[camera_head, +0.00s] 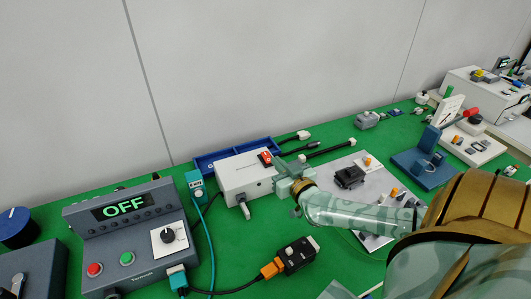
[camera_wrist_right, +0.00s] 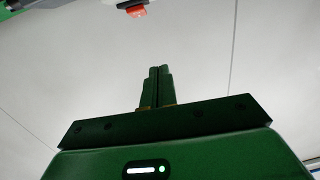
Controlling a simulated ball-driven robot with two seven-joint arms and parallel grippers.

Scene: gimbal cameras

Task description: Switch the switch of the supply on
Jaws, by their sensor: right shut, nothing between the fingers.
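The supply looks like a white box (camera_head: 240,178) in the middle of the green table, with a red rocker switch (camera_head: 265,158) on its top right end. In the right wrist view the red switch (camera_wrist_right: 137,12) shows at the top edge. My right gripper (camera_head: 279,165) is shut and empty, just right of the switch in the head view. In the wrist view its two fingers (camera_wrist_right: 157,70) are pressed together. I cannot tell whether they touch the switch or which way it is set. My left gripper is not in view.
A grey console (camera_head: 130,235) with an "OFF" display stands at the left. A blue tray (camera_head: 205,163) lies behind the box, near the wall. A black adapter with an orange plug (camera_head: 270,268) and cables lies in front. Several devices fill the right side.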

